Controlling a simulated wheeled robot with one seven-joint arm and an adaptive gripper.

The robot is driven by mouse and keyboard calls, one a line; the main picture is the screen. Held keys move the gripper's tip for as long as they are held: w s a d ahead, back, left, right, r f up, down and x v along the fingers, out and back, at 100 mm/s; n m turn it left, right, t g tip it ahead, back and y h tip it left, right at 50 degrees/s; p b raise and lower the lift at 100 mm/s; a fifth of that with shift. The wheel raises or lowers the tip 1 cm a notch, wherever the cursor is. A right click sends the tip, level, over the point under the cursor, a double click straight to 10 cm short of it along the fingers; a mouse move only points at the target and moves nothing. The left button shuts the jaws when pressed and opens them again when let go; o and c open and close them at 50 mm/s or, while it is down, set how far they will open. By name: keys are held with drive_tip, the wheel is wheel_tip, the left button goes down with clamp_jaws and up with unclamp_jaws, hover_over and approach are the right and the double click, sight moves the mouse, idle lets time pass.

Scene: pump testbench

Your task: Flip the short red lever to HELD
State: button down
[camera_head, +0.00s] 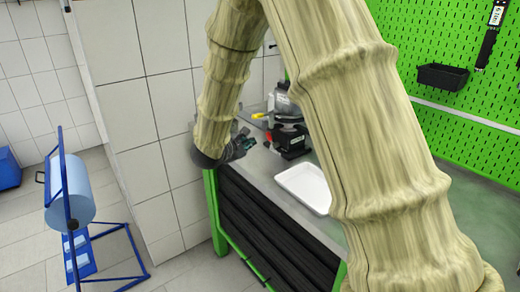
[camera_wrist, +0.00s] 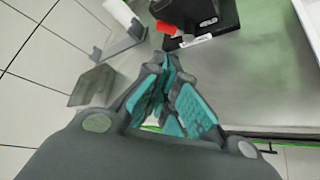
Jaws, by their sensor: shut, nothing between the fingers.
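A short red lever (camera_wrist: 167,28) juts from the near left side of a black device (camera_wrist: 198,12) in the wrist view. The same black device (camera_head: 290,139) stands on the bench in the head view, with a small red part at its left. My gripper (camera_wrist: 167,66) is shut and empty, its teal-padded fingertips just short of the red lever in the wrist picture. Whether they touch it cannot be told. In the head view my gripper (camera_head: 246,144) is beside the device, over the left edge of the bench. The lever's position label cannot be read.
A yellow item (camera_head: 259,116) lies behind. A grey bracket (camera_wrist: 118,44) stands left of the device. A green pegboard (camera_head: 445,45) backs the bench; a tiled wall (camera_head: 150,110) stands at left.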

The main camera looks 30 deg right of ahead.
drive_tip(key=shift+r, duration=0.1)
idle(0.3)
drive_tip(key=p+x, duration=0.2)
drive_tip(key=x, duration=0.8)
drive_tip(key=shift+w+b, duration=0.15)
drive_tip(key=shift+b, duration=0.25)
drive_tip(key=shift+b, duration=0.6)
